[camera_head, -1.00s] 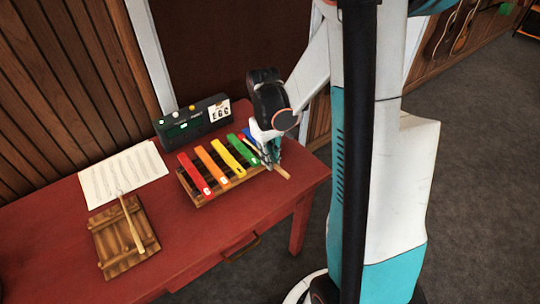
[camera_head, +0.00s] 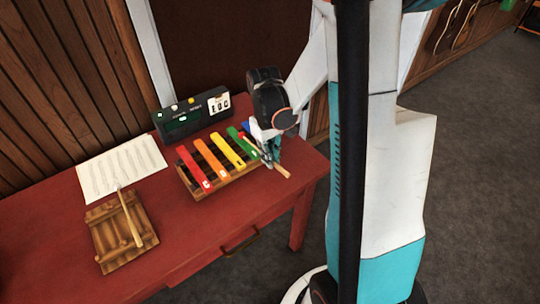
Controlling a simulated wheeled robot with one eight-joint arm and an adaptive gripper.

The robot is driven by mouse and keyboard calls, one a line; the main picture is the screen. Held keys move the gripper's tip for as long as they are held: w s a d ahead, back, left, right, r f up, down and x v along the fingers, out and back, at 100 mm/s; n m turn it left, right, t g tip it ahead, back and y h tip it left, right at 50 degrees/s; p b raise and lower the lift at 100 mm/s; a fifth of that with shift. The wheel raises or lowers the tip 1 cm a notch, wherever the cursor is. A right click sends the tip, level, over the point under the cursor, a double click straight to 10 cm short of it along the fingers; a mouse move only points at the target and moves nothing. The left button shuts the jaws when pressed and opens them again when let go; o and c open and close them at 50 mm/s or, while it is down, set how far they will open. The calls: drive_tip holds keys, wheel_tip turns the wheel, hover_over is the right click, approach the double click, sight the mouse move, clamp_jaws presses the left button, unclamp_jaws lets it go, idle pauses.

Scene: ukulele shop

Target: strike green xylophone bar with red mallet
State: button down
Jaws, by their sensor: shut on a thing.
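The xylophone (camera_head: 212,192) stands on the red table, with red, orange and yellow bars at left. A blue bar (camera_head: 245,127) shows just beyond. My gripper (camera_head: 270,158) is low over the xylophone's right end, shut on a mallet with a wooden handle (camera_head: 282,171). The handle's thick end sticks out to the lower right; its thin shaft points up-left toward the green bar.
A wooden rack (camera_head: 108,237) at the table's front left holds another mallet (camera_head: 131,220). A sheet of music (camera_head: 120,168) lies behind it. A black electronic box (camera_head: 190,117) stands behind the xylophone. The table (camera_head: 205,237) is clear in front.

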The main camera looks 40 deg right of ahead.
drive_tip(key=shift+f+b, duration=0.5)
drive_tip(key=shift+f, duration=0.2)
drive_tip(key=shift+r+p, duration=2.25)
drive_tip(key=shift+r, duration=0.95)
drive_tip(key=shift+f, duration=0.15)
